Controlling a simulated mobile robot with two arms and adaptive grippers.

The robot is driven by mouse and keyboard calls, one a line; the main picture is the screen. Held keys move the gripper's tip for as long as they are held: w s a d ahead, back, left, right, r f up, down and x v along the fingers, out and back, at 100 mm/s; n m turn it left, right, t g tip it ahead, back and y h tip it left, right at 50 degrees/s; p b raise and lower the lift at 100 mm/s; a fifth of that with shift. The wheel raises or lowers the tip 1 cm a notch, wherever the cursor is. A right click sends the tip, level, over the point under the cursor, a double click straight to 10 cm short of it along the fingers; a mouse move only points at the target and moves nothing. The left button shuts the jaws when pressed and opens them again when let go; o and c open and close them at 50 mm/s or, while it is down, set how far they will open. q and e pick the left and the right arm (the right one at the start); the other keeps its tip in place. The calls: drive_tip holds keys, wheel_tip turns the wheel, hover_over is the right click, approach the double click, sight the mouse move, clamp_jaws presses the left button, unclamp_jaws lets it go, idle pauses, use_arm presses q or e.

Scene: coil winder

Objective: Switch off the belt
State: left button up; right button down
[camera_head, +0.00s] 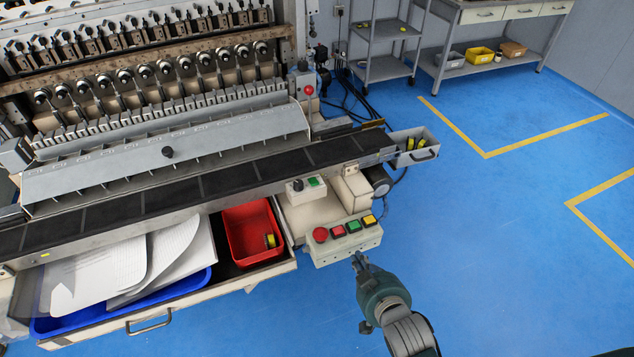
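The dark belt (225,181) runs along the front of the machine, from the lower left up to the right. My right gripper (358,259) is at the box's lower front edge, below the buttons. Its fingers look narrow and small; their opening is unclear. My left gripper is out of view.
An open drawer (165,318) under the belt holds a blue tray with sheets and a red bin (250,230). A grey tray (415,147) stands at the belt's right end. Shelving (490,50) is at the back. The blue floor to the right is clear.

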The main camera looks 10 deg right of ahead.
drive_tip(key=w+a+r+t+y, duration=0.2)
drive_tip(key=a+r+t, duration=0.1)
drive_tip(key=r, duration=0.5)
drive_tip(key=w+a+r+n+t+y, duration=0.1)
drive_tip(key=w+a+r+t+y, duration=0.1)
drive_tip(key=r, duration=0.7)
drive_tip(key=shift+w+a+t, duration=0.6)
drive_tip(key=shift+a+t, duration=0.2)
drive_tip(key=r+p, duration=0.2)
drive_tip(key=p, duration=0.1)
hover_over(313, 181)
drive_tip(key=s, duration=0.2)
drive_tip(key=f, duration=0.3)
drive_tip(key=shift+s+d, duration=0.1)
drive_tip(key=shift+d, duration=0.15)
drive_tip(key=shift+s+d+f, duration=0.1)
drive_tip(key=shift+s+f, duration=0.2)
drive_tip(key=shift+f, duration=0.6)
